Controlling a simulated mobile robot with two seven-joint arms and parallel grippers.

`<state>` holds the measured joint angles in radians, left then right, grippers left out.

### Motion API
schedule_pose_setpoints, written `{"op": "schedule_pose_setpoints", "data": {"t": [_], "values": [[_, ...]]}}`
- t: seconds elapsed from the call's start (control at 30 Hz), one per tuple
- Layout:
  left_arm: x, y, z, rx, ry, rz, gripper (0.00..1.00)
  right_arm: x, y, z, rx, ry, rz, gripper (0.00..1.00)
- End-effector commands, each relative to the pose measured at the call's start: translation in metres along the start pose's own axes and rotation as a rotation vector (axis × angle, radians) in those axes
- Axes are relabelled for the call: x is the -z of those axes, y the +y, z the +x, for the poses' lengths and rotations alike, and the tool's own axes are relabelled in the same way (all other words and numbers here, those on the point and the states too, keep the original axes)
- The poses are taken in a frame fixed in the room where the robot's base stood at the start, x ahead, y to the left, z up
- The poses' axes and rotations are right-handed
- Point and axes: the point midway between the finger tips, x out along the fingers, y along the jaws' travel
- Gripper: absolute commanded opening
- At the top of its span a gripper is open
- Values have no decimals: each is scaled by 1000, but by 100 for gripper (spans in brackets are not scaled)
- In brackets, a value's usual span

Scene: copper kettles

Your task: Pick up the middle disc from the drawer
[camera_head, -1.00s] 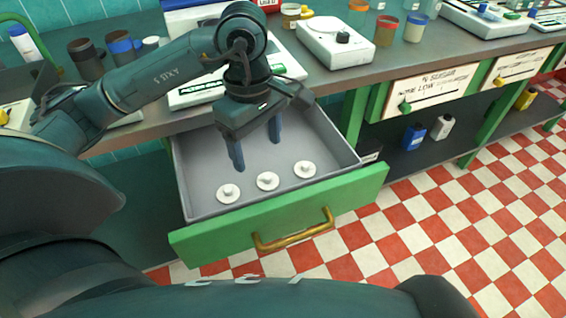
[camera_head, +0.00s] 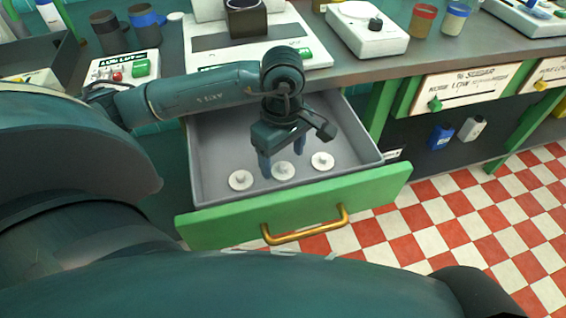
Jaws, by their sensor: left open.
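Three white discs with small knobs lie in a row on the grey floor of the open drawer (camera_head: 207,150). The middle disc (camera_head: 284,172) lies between the left disc (camera_head: 240,180) and the right disc (camera_head: 322,161). My left gripper (camera_head: 282,165) points down inside the drawer, open. Its fingers stand to either side of the middle disc in the picture and partly overlap its edge. I cannot tell how far above the disc the fingertips are. My right gripper does not show.
The drawer's green front with a brass handle (camera_head: 305,229) faces me. The counter behind carries a white scale (camera_head: 205,62), another white device (camera_head: 352,32) and several jars. Closed drawers (camera_head: 470,87) are to the right. The red and white floor is clear at the right.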

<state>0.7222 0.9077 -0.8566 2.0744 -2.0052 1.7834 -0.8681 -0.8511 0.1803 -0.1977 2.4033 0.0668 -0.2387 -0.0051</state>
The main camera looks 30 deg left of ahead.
Motion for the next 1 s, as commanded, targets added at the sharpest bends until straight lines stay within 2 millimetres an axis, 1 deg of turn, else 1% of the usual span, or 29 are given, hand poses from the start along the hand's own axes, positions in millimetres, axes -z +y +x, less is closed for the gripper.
{"op": "schedule_pose_setpoints", "data": {"t": [0.03, 0.17, 0.43, 1.0], "values": [[-1, 0, 10, 5, -1, 0, 70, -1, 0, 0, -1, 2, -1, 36], [0, 0, 22, 2, -1, 1, 70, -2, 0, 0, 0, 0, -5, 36], [0, 0, 24, 0, 0, 1, 70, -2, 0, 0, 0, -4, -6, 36], [0, 0, 24, 0, 0, 1, 24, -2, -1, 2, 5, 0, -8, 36]]}}
